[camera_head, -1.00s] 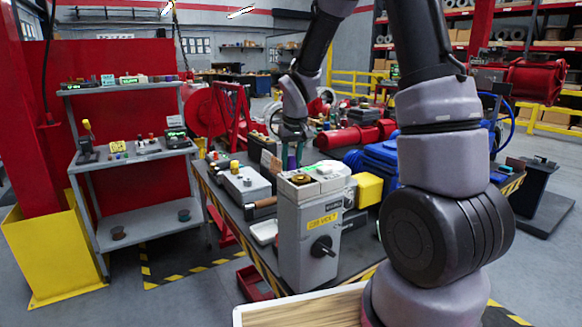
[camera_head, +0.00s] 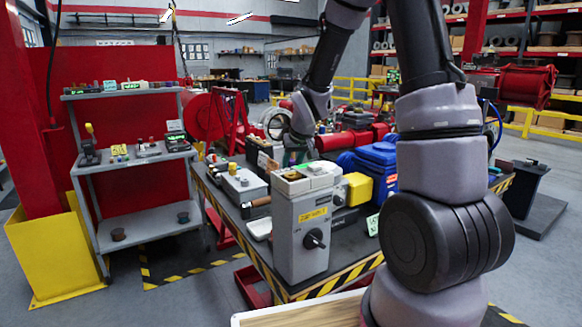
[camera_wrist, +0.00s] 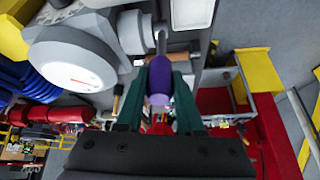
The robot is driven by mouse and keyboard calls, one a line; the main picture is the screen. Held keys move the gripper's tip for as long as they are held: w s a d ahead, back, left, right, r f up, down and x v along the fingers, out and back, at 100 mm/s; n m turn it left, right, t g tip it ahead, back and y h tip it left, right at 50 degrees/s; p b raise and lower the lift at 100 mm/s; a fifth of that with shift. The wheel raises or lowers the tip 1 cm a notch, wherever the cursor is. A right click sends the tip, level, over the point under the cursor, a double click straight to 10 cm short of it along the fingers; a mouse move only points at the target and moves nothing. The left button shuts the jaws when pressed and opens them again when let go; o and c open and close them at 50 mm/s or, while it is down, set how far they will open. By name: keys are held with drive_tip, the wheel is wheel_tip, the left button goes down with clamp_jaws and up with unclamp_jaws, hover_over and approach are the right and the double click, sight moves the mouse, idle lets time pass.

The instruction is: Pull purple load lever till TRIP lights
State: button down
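The purple load lever's grip (camera_wrist: 160,78) stands between the two green fingers of my gripper (camera_wrist: 160,90) in the wrist view. The fingers lie close along both sides of it and look closed on it; the contact faces are hidden. A grey shaft and round fitting (camera_wrist: 136,32) are just beyond the grip. A round white dial (camera_wrist: 75,65) is at its left. In the head view my gripper (camera_head: 298,148) is partly hidden behind the grey actuator box (camera_head: 303,228), and the lever cannot be made out. I see no readable TRIP light.
The grey box has a black knob (camera_head: 315,239) and stands at the near end of the bench (camera_head: 235,222). A yellow block (camera_head: 358,189) and blue equipment (camera_head: 376,165) are at its right. A shelf (camera_head: 139,158) stands left, across open floor.

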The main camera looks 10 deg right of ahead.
drive_tip(key=c, duration=0.5)
unclamp_jaws()
drive_tip(key=shift+c, duration=0.2)
